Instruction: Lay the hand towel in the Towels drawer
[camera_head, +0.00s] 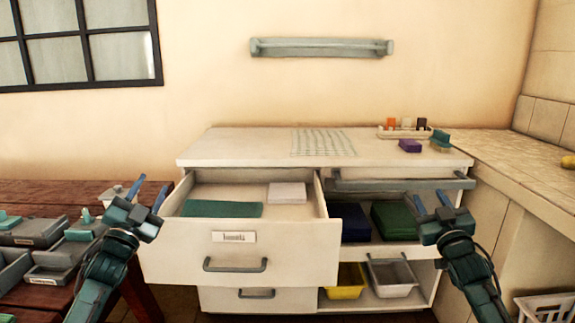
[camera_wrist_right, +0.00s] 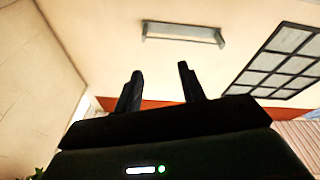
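The labelled drawer (camera_head: 240,258) of the white cabinet is pulled open; its label (camera_head: 234,237) is too small to read surely. A flat teal cloth (camera_head: 220,209) and a white folded piece (camera_head: 287,193) lie inside it. A pale checked cloth (camera_head: 322,142) lies flat on the cabinet top; I cannot tell which cloth is the hand towel. My left gripper (camera_head: 152,184) is open and empty at the drawer's left side. My right gripper (camera_head: 431,200) is open and empty before the right-hand shelves; its spread fingers also show in the right wrist view (camera_wrist_right: 160,72).
A small tray (camera_head: 405,133) with little items, a purple block (camera_head: 410,146) and a green-topped brush (camera_head: 441,140) stand on the top's right. Open shelves hold dark blue (camera_head: 351,222) and green (camera_head: 394,220) folded pieces, with yellow (camera_head: 347,281) and white bins (camera_head: 392,277) below. Grey trays (camera_head: 35,231) sit left.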

